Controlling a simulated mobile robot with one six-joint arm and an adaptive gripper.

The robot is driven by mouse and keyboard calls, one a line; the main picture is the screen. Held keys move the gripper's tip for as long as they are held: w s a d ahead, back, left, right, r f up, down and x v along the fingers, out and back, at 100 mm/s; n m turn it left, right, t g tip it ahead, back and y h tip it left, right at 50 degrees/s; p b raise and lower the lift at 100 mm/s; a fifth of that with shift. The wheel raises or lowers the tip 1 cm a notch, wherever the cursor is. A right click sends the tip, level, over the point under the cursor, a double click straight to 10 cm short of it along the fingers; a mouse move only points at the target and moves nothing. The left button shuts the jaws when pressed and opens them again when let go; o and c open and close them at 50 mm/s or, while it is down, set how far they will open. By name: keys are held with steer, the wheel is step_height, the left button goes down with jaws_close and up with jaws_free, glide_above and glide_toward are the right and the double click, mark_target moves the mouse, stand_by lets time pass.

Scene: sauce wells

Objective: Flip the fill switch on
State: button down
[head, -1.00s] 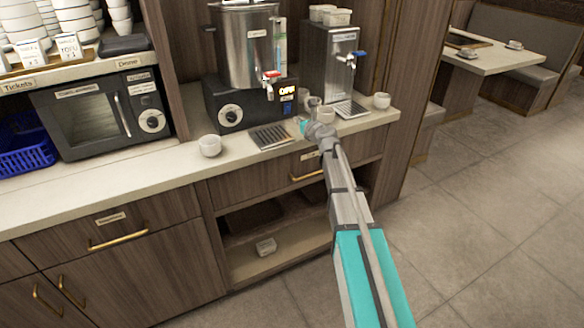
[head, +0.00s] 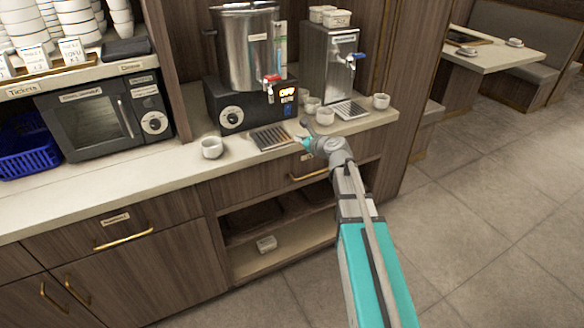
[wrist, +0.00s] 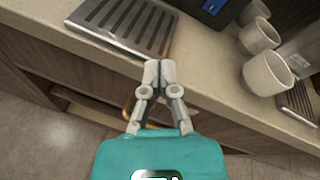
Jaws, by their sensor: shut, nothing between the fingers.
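A steel urn (head: 247,55) stands on a black base (head: 262,106) with a round dial (head: 231,115), a small lit sign and a red-handled tap (head: 271,79). A steel dispenser (head: 327,70) with a blue-handled tap (head: 357,57) stands to its right. My gripper (head: 297,138) is shut and empty in front of the urn, by the counter's front edge. In the wrist view, its fingertips (wrist: 158,68) are together beside the slotted drip tray (wrist: 127,22), apparently above the counter.
Several cups stand to the right, including one before the dispenser (head: 325,117) and one at the counter's right end (head: 381,101). A microwave (head: 104,118) is at left. Counter (head: 130,175) is clear in front.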

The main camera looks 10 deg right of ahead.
steer(key=s+a+f+n+g+p, duration=0.1)
steer(key=s+a+n+g+p, duration=0.1)
steer(key=s+n, duration=0.4)
steer(key=s+a+f+n+g+h+p, duration=0.1)
steer(key=s+a+f+n+g+p, duration=0.1)
steer(key=s+n+g, duration=0.3)
steer(key=shift+s+a+n+p, duration=0.3)
steer(key=shift+s+n+p, duration=0.4)
steer(key=shift+n, duration=0.8)
steer(key=shift+s, duration=0.1)
steer(key=s+d+n+g+h+p, duration=0.2)
steer(key=s+n, duration=0.3)
steer(key=s, duration=0.3)
steer(key=s+d+r+n+g+h+p, duration=0.1)
steer(key=s+d+n+g+h+p, duration=0.1)
steer(key=s+n, duration=0.4)
steer(key=shift+s+d+r+n+g+h+p, duration=0.2)
steer(key=shift+s+r+n+g+h+p, duration=0.1)
steer(key=shift+s+g+h+p, duration=0.75)
